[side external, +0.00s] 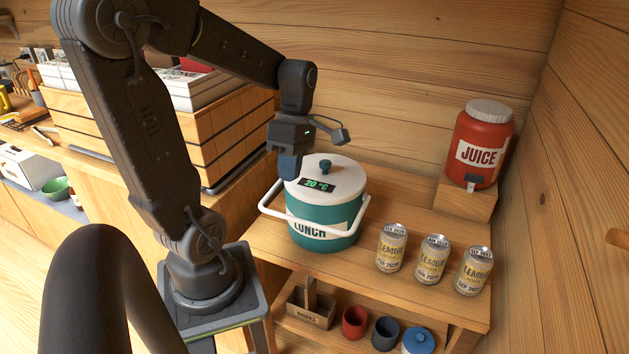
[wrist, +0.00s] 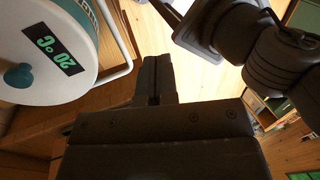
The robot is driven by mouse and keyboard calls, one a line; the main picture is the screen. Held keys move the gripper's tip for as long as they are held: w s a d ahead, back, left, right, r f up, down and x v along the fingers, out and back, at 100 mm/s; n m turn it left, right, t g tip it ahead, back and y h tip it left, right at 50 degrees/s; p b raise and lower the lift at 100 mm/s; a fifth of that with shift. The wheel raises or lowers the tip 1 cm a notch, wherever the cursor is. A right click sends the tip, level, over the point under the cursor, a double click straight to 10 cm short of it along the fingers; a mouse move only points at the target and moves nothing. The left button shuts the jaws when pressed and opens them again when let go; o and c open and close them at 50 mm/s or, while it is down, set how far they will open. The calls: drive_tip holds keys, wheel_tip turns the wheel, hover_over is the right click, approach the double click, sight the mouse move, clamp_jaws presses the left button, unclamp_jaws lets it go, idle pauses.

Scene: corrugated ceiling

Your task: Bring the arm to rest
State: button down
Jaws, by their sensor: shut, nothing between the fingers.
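My gripper (side external: 289,167) points down just left of the lunch cooler's lid in the side external view. In the wrist view its fingers (wrist: 157,78) are together, with nothing between them. The teal lunch cooler (side external: 322,222) stands upright on the wooden counter, its white lid on and its display reading 20 °C. Its white handle hangs down at the front. The cooler also shows at the left of the wrist view (wrist: 40,50). From these views I cannot tell whether my gripper touches the cooler.
Several lemon cans (side external: 432,259) stand right of the cooler. A red juice dispenser (side external: 482,145) sits on a wooden block (side external: 466,200) behind them. A shelf below holds cups (side external: 354,322) and a blue-lidded pot (side external: 417,342). A slatted wooden crate (side external: 232,125) stands at the back left.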

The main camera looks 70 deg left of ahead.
drive_tip(key=d+r+m+t, duration=0.1)
drive_tip(key=d+m, duration=0.3)
drive_tip(key=m, duration=0.5)
drive_tip(key=d+r+m+t+y, duration=0.1)
drive_tip(key=d+m+t, duration=0.3)
drive_tip(key=m, duration=0.5)
drive_tip(key=d+r+m+t+y, duration=0.1)
drive_tip(key=d+r+m+t, duration=0.2)
drive_tip(key=m, duration=0.6)
drive_tip(key=shift+w+d, duration=0.45)
drive_tip(key=shift+d, duration=0.7)
